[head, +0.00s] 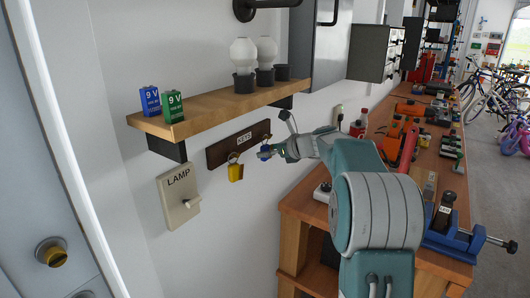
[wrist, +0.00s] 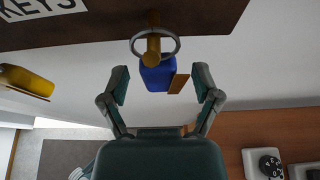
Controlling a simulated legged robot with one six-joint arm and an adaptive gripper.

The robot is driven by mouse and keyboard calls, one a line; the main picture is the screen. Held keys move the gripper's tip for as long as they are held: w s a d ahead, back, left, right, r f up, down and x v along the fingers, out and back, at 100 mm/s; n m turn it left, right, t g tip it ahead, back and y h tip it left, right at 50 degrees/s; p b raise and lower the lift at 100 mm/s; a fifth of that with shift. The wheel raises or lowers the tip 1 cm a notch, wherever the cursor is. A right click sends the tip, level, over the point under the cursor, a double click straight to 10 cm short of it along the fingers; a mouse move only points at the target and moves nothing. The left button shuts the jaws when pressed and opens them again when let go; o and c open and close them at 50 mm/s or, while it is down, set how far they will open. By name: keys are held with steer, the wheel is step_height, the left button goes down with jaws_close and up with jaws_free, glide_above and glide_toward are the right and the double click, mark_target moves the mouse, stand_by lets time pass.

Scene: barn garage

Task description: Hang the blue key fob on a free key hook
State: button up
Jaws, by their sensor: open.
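The blue key fob (wrist: 157,77) hangs below the dark key rack in the wrist view, its metal ring (wrist: 178,46) looped around a brass hook (wrist: 153,20). It is a small blue spot in the head view (head: 264,154). My gripper (wrist: 160,72) is open, one finger on each side of the fob with gaps showing, so it does not hold it. In the head view my gripper (head: 275,151) is at the right end of the rack (head: 226,150). A yellow fob (head: 235,172) hangs on another hook to the left and shows in the wrist view (wrist: 25,80).
A wooden shelf (head: 215,107) with two 9 V batteries and bulbs juts out above the rack. A lamp switch (head: 178,197) is on the wall at lower left. A cluttered workbench (head: 426,160) stands to the right, beside my arm.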

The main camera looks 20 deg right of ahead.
steer(key=v, duration=1)
steer(key=shift+s+d, duration=0.25)
steer(key=shift+s, duration=0.05)
